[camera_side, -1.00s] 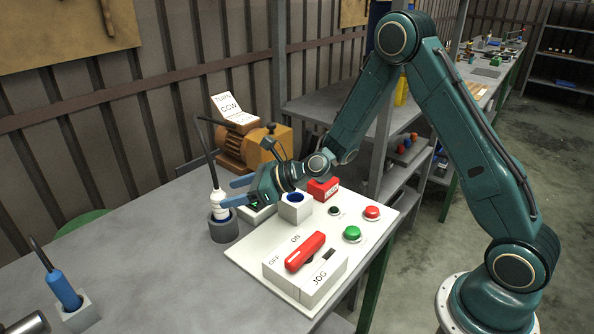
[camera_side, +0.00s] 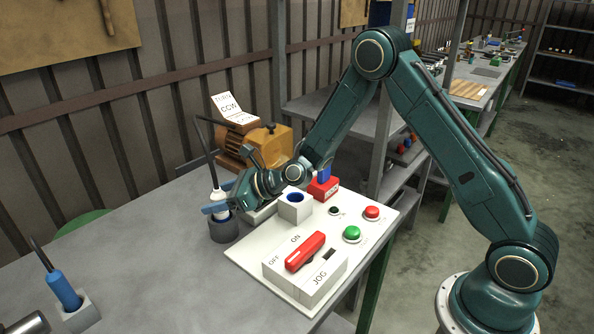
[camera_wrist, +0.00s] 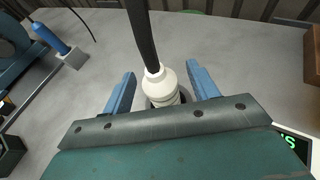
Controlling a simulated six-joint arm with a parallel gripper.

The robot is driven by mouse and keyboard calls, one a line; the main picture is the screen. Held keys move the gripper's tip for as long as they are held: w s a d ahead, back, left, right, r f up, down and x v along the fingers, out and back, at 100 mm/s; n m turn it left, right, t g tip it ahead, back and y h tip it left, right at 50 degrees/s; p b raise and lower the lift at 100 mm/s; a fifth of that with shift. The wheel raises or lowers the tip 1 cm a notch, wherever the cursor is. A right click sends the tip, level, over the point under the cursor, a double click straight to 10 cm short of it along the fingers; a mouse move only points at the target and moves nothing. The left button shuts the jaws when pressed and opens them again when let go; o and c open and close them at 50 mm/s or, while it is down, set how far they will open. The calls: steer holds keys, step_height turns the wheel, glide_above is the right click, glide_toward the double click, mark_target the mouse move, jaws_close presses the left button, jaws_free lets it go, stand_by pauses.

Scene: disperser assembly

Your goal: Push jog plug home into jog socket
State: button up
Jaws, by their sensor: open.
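A white plug (camera_side: 221,201) with a thick black cable stands upright in a dark grey round holder (camera_side: 223,231) left of the panel. My open gripper (camera_side: 220,197) has its blue fingers around this plug. In the wrist view the white plug (camera_wrist: 162,88) is between the spread fingers (camera_wrist: 160,75), with space on both sides. A box marked JOG (camera_side: 318,281) has a dark slot (camera_side: 328,254) in its top. A white block (camera_side: 295,211) on the panel has a round blue-lined opening. I cannot tell which of these is the jog socket.
A blue plug (camera_side: 63,289) with a cable stands in a light grey holder (camera_side: 77,316) at the left. The panel carries a red lever (camera_side: 305,251), green button (camera_side: 352,232), red button (camera_side: 372,212) and red block (camera_side: 323,189). A motor (camera_side: 262,148) stands behind. The table's left middle is clear.

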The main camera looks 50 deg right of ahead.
steer(key=c, duration=1.2)
steer(key=shift+r, duration=0.2)
step_height(320, 180, up, 20)
steer(key=shift+f, duration=0.15)
stand_by(0.5)
steer(key=s+d+f, duration=0.3)
steer(key=d, duration=0.2)
steer(key=s+d+f, duration=0.3)
steer(key=d, duration=0.2)
steer(key=s+d+f, duration=0.2)
steer(key=s+d, duration=0.2)
steer(key=d, duration=0.2)
steer(key=shift+f, duration=0.4)
